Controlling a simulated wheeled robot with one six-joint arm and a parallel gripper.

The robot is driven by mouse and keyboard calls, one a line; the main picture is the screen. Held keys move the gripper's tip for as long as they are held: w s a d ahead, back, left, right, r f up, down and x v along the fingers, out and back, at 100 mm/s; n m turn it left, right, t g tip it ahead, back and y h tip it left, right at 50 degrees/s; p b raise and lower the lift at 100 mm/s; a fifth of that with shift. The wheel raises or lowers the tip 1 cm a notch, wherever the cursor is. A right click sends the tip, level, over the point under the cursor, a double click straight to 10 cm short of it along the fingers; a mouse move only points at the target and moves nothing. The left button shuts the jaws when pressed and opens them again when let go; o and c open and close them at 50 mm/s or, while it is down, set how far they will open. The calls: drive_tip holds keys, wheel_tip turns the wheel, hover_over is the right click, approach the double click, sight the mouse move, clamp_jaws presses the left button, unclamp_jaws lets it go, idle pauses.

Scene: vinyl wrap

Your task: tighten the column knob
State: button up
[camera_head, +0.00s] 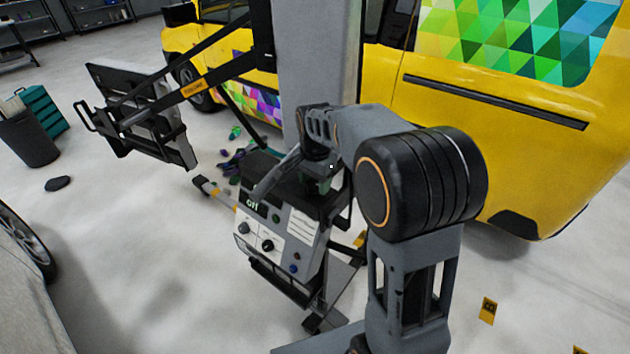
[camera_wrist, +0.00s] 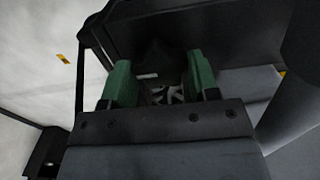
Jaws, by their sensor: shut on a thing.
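The column knob (camera_wrist: 158,58) shows in the wrist view as a dark, shadowed shape with lighter spokes below it, between the two green finger pads. My gripper (camera_wrist: 161,82) is shut on it, one pad on each side. In the head view my gripper (camera_head: 320,184) reaches down beside the foot of the grey column (camera_head: 318,60), just above and behind the control box (camera_head: 276,235). The knob is hidden there by my gripper and arm, and how tight it is cannot be seen.
The control box has several dials on its front. A lever (camera_head: 275,173) slants above it. A black-framed panel (camera_head: 135,110) hangs from an arm at left. A yellow van (camera_head: 510,130) stands behind. Dark scraps (camera_head: 235,160) lie on the floor. Open floor (camera_head: 150,270) lies at lower left.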

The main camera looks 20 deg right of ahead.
idle(0.3)
drive_tip(key=o, duration=0.9)
drive_tip(key=shift+r, duration=0.15)
wheel_tip(320, 180, up, 14)
drive_tip(key=shift+f, duration=0.2)
drive_tip(key=n+t, duration=0.1)
drive_tip(key=n, duration=0.5)
approach(314, 182)
drive_tip(key=s+f, duration=0.1)
drive_tip(key=s, duration=0.1)
drive_tip(key=s+f+n+t, duration=0.1)
drive_tip(key=s, duration=0.4)
drive_tip(key=s+f+n+t, duration=0.1)
drive_tip(key=s+f+n, duration=0.1)
drive_tip(key=s, duration=0.3)
drive_tip(key=s+f+n+t, duration=0.1)
drive_tip(key=s+n, duration=0.1)
drive_tip(key=s, duration=0.3)
drive_tip(key=shift+s+d+f, duration=0.1)
drive_tip(key=shift+s+f, duration=0.05)
drive_tip(key=shift+f, duration=0.2)
